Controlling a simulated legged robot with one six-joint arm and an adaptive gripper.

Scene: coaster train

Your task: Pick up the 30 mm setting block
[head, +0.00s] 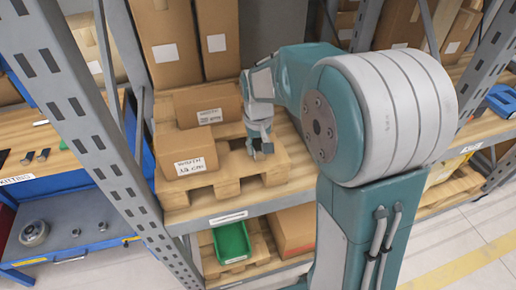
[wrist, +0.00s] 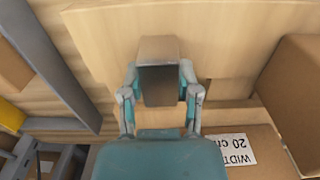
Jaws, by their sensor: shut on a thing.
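A small block (wrist: 158,84) with a dark grey face and a lighter brownish face sits between the fingers of my gripper (wrist: 159,94) in the wrist view. The fingers press on its left and right sides. No size marking shows on it. In the head view my gripper (head: 261,150) points down over the right part of a small wooden pallet (head: 225,187) on the shelf. The block is mostly hidden there by the fingers. I cannot tell whether it touches the pallet.
Two cardboard boxes, one in front (head: 190,164) and one behind (head: 208,104), stand close to my gripper. A grey rack upright (head: 85,107) is at left. A blue workbench (head: 60,185) with small dark pieces lies beyond it. A green bin (head: 232,242) is below.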

